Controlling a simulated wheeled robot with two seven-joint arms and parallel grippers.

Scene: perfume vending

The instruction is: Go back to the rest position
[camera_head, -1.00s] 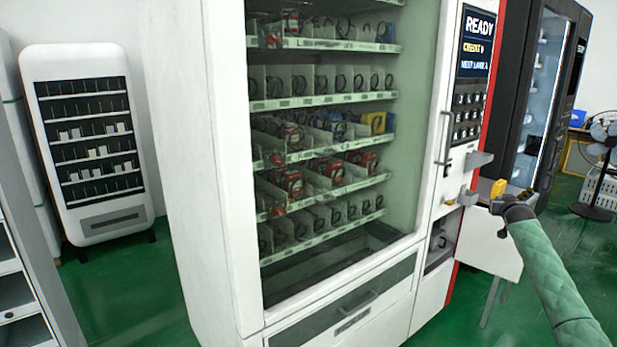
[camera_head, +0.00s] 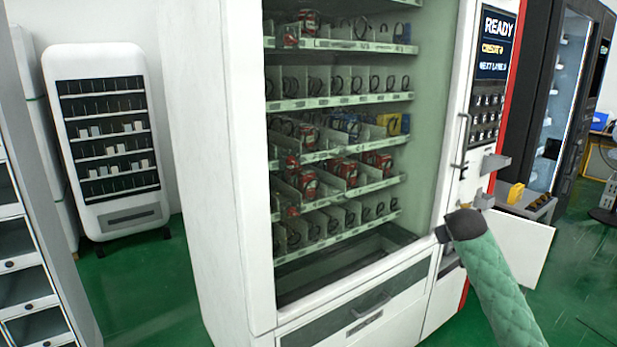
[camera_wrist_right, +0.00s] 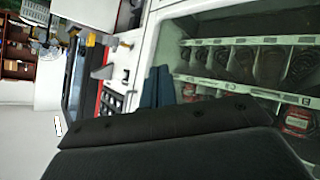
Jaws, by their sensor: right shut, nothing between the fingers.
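My right arm in its green quilted sleeve (camera_head: 495,290) comes in from the lower right in the head view. Its dark wrist end is in front of the lower right part of the white vending machine (camera_head: 215,200); the fingers cannot be made out there. In the right wrist view my right gripper (camera_wrist_right: 158,75) shows two dark blue-grey fingers close together, shut and empty, with the machine's shelves beyond them. My left gripper is in neither view.
The machine's screen (camera_head: 495,45) reads READY. A yellow item (camera_head: 515,192) sits on a ledge at its right, above a white panel (camera_head: 520,245). A second white machine (camera_head: 105,140) stands at the back left. A grey shelf unit (camera_head: 30,300) is at the left edge.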

